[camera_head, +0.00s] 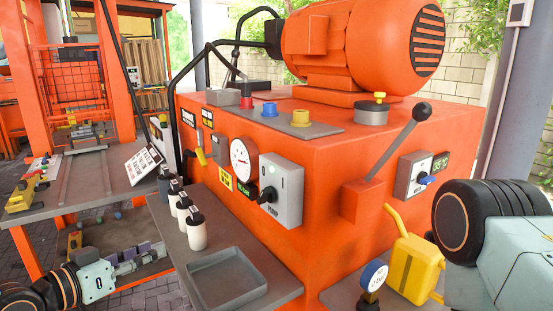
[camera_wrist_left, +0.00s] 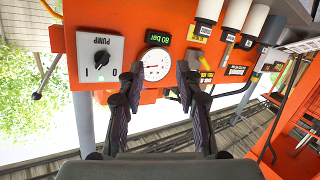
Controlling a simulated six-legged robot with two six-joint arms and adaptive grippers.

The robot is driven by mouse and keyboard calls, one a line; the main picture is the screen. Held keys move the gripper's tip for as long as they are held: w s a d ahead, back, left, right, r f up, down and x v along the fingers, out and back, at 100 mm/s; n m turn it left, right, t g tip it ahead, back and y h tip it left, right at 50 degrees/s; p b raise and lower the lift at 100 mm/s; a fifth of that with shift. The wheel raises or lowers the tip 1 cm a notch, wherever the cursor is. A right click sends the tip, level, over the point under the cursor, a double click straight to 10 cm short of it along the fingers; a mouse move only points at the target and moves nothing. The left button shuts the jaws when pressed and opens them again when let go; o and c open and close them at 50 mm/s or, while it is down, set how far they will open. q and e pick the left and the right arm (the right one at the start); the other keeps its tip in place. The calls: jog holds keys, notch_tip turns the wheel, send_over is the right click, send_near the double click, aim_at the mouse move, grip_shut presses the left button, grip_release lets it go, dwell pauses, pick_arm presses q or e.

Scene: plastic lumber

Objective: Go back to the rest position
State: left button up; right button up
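My left gripper (camera_head: 146,256) is at the lower left of the head view, low and left of the shelf with the bottles, and touches nothing that I can see. In the left wrist view my left gripper (camera_wrist_left: 158,92) has its two dark fingers spread apart with nothing between them. The orange hydraulic machine (camera_head: 330,155) fills the middle of the head view. Its pump switch box (camera_head: 284,190) and round gauge (camera_head: 241,160) also show in the wrist view, beyond the fingers. My right arm enters at the lower right; its gripper is outside the view.
A grey shelf (camera_head: 275,268) juts from the machine, with an empty tray (camera_head: 228,281) and several bottles (camera_head: 196,231). A yellow oil can (camera_head: 414,266) and a blue-faced gauge (camera_head: 373,277) stand at the lower right. An orange press frame with a work table (camera_head: 95,180) is at left.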

pick_arm(q)
jog(key=s+d+f+n+g+y, duration=0.1)
jog(key=s+f+n+g+y, duration=0.25)
jog(key=s+f, duration=0.5)
jog(key=s+d+f+n+g+y, duration=0.15)
jog(key=s+f+g, duration=0.3)
jog(key=f, duration=0.65)
jog(key=s+f+g+y, duration=0.1)
jog(key=s+f, duration=0.4)
jog(key=s, duration=0.6)
jog(key=s+f+m+g+y, duration=0.1)
jog(key=s+f+g, duration=0.3)
jog(key=s, duration=0.6)
jog(key=shift+s+d+f+g+y, duration=0.15)
jog(key=shift+s+f+g+y, duration=0.15)
jog(key=shift+s+f+y, duration=0.1)
